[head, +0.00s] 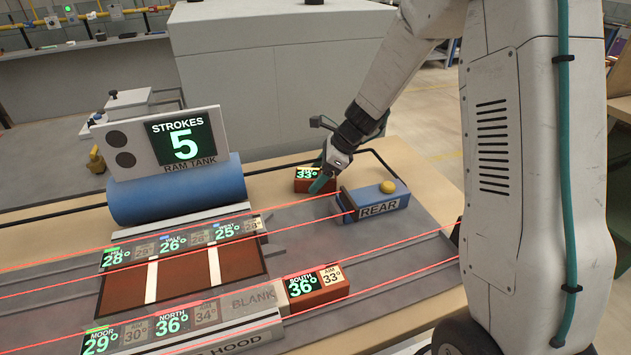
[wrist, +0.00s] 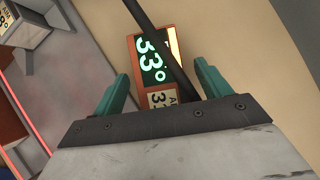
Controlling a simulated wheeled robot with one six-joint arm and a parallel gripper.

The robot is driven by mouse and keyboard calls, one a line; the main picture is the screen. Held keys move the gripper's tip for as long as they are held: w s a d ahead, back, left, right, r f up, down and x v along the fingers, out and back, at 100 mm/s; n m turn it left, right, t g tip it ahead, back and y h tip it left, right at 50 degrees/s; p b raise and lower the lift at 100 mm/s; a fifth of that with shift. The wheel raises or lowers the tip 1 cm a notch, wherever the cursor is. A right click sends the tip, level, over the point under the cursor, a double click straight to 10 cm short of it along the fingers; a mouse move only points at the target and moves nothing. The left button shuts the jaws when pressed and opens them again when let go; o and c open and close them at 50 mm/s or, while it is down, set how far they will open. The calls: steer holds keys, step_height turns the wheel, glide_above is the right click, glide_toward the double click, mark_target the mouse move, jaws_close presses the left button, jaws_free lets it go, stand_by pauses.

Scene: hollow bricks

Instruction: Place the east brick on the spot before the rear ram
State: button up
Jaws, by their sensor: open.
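A red-brown brick (head: 302,185) with a green 33° display stands at the far side of the table, behind the rear ram; its name is not readable. My gripper (head: 322,183) is at this brick and hides part of it. In the wrist view, the brick (wrist: 150,62) lies between the two open teal fingers of my gripper (wrist: 158,88), with gaps at the sides. The rear ram (head: 375,205) is a blue block marked REAR with a yellow knob. The grey bed before its left face (head: 300,215) shows no brick.
The south brick (head: 318,288) sits in the near lane by the BLANK plate (head: 255,299). Several bricks line the press's sides. Red light lines run along the lanes. The blue ram tank (head: 180,190) with a STROKES 5 screen stands at the left.

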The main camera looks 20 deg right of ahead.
steer(key=shift+w+a+f, duration=0.1)
steer(key=shift+a+f, duration=0.15)
steer(key=shift+f, duration=0.2)
steer(key=c, duration=1.4)
steer(key=shift+c, duration=0.7)
steer(key=shift+r, duration=0.2)
